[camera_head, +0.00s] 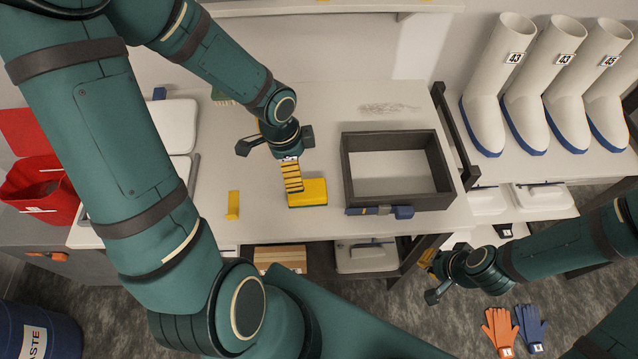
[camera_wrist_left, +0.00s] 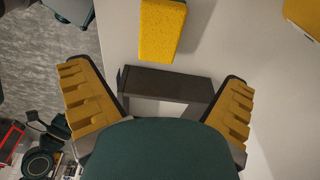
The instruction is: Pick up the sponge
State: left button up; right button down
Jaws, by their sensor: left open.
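The yellow sponge (camera_head: 310,193) lies on the white bench, left of the dark-framed tray. In the left wrist view the sponge (camera_wrist_left: 162,28) shows at the top centre, ahead of the fingertips. My left gripper (camera_head: 292,176) is over the bench at the sponge's upper left edge in the head view, and its near finger overlaps the sponge's edge. In the left wrist view my left gripper (camera_wrist_left: 155,75) has its yellow ridged fingers spread wide with no sponge between them. My right gripper (camera_head: 432,270) is off the bench's lower right, and its finger spacing is unclear.
A dark-framed tray (camera_head: 442,165) stands right of the sponge, with a blue-and-grey tool (camera_head: 380,210) at its front. A small yellow item (camera_head: 233,205) lies to the left. White boots (camera_head: 497,85) stand on the right. A red bin (camera_head: 42,190) is at far left. Bare bench surrounds the sponge.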

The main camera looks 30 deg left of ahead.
aim_at(307, 189)
pick_arm(q)
jog(key=f+b, duration=0.1)
jog(key=f, duration=0.1)
jog(key=f+b, duration=0.1)
jog(key=f, duration=0.2)
jog(key=d+f+b, duration=0.1)
jog(key=f, duration=0.1)
jog(key=shift+w+f, duration=0.2)
jog(key=shift+w, duration=0.05)
jog(key=shift+w+d+f+b, duration=0.2)
jog(key=shift+f+b, duration=0.2)
jog(key=shift+f, duration=0.55)
jog(key=shift+w+d+f+b, duration=0.15)
jog(key=shift+f+b, duration=0.25)
jog(key=shift+f, duration=0.55)
jog(key=shift+w+d+f+b, duration=0.15)
jog(key=shift+f+b, duration=0.25)
jog(key=shift+f, duration=0.55)
jog(key=c, duration=1)
jog(key=shift+c, duration=0.2)
